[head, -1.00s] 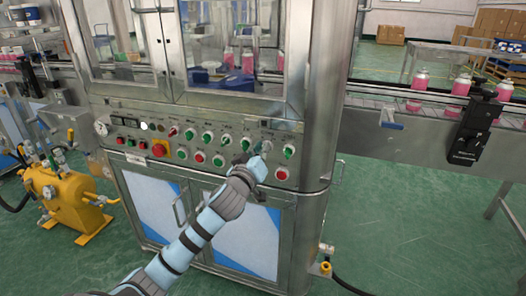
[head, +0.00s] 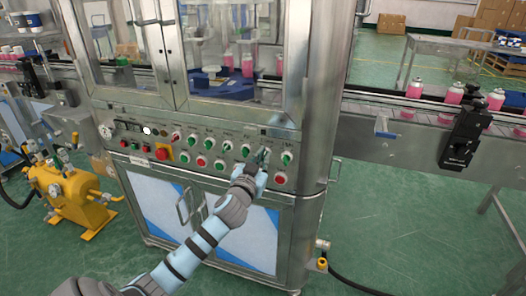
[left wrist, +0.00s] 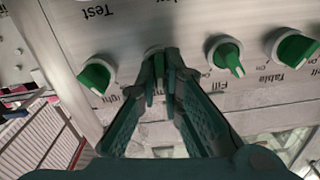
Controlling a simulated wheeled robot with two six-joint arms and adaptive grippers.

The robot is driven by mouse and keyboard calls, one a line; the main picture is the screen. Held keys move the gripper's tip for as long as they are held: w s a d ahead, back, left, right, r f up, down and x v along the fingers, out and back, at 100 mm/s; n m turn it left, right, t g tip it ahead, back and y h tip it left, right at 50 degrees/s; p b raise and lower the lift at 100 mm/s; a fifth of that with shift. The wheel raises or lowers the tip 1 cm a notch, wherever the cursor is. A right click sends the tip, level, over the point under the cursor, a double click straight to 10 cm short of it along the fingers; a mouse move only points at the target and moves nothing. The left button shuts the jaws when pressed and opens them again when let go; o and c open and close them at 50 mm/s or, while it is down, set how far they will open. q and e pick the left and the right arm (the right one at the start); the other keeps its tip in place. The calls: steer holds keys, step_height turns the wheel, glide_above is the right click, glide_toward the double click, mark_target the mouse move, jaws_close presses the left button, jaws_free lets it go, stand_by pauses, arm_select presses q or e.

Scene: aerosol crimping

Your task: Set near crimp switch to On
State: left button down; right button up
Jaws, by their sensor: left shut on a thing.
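The control panel (head: 215,172) carries a row of green rotary switches on the front of the steel machine. My left gripper (head: 263,158) is at the second switch from the right in the upper row. In the left wrist view my left gripper (left wrist: 162,65) is shut on a green switch (left wrist: 158,60), with a finger on each side of its handle. The fingers hide this switch's label and most of its dial, so I cannot read its setting. The switch marked Fill (left wrist: 226,56) is to its right there. My right gripper is not in view.
Close neighbours are another green switch (left wrist: 97,74) on the left and the Table switch (left wrist: 291,46) on the right in the left wrist view. A red button (head: 281,179) is below in the head view. A conveyor (head: 400,116) with pink cans runs at right.

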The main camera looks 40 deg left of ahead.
arm_select(q)
steer(key=shift+r+m+p, duration=0.1)
steer(key=shift+m+p, duration=0.35)
steer(key=shift+m, duration=0.35)
steer(key=shift+m+p, duration=0.45)
steer(key=shift+m, duration=0.85)
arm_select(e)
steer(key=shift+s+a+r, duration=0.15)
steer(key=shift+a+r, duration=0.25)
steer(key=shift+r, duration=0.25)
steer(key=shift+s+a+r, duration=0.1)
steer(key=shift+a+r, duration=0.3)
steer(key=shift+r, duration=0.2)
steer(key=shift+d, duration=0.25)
arm_select(q)
steer(key=c, duration=1.7)
jaws_free()
steer(key=shift+d, duration=0.1)
steer(key=v, duration=1.2)
steer(key=shift+w, duration=0.1)
